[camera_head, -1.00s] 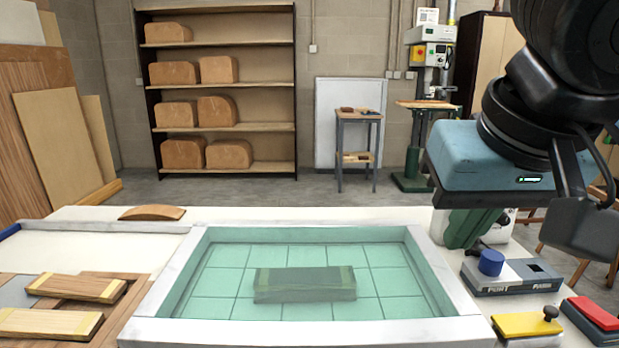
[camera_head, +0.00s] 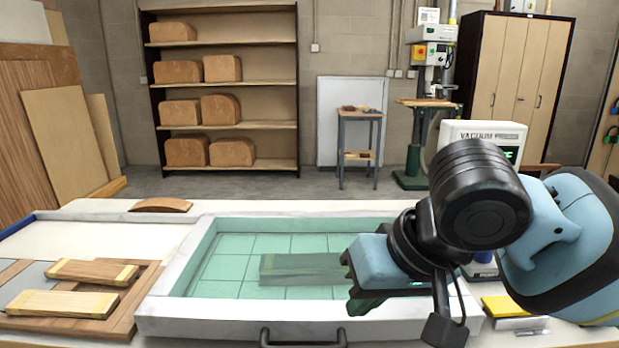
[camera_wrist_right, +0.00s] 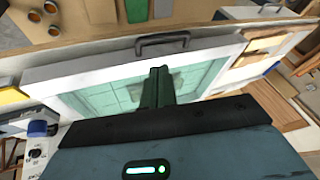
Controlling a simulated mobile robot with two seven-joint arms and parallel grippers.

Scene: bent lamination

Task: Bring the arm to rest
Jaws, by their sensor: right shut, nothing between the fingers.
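My right arm reaches in from the right in the head view. Its gripper (camera_head: 362,304) is shut and empty, with its green fingers pointing down, over the right front part of the press frame (camera_head: 180,318). In the right wrist view the closed fingers (camera_wrist_right: 158,88) stand in front of the green sheet, with nothing between them. A blocky shape (camera_head: 295,268) lies under the translucent green sheet (camera_head: 225,275), partly hidden by my gripper. My left gripper is not in view.
A white vacuum unit (camera_head: 478,138) stands behind my right arm. A yellow block (camera_head: 505,306) lies at the right. Wooden strips (camera_head: 62,303) lie on a board at left, and a curved wooden piece (camera_head: 160,205) sits at the back. A handle (camera_head: 303,339) is on the frame's front.

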